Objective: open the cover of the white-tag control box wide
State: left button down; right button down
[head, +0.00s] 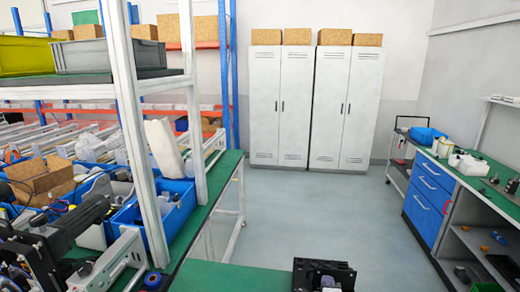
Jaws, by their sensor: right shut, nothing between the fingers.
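I cannot make out a control box with a white tag, or its cover, in the head view. My right gripper (325,277) shows as a dark shape at the bottom edge, in front of the green surface and cut off by the frame. It is shut, with nothing seen held in it. My left gripper is not in view.
A green bench top (235,276) lies at the bottom. At the left are a white-framed rack, blue bins (176,207) and a black machine (62,228). White lockers (312,105) stand at the back. A blue drawer unit (430,196) stands right. The middle floor is clear.

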jog(key=shift+s+a+f+p, duration=0.15)
jog(key=shift+s+p, duration=0.15)
jog(key=shift+s, duration=0.55)
jog(key=shift+s+a+f+p, duration=0.1)
jog(key=shift+s+p, duration=0.2)
jog(key=shift+s, duration=0.5)
jog(key=shift+s+a+f+p, duration=0.15)
jog(key=shift+s+p, duration=0.15)
jog(key=shift+s, duration=0.55)
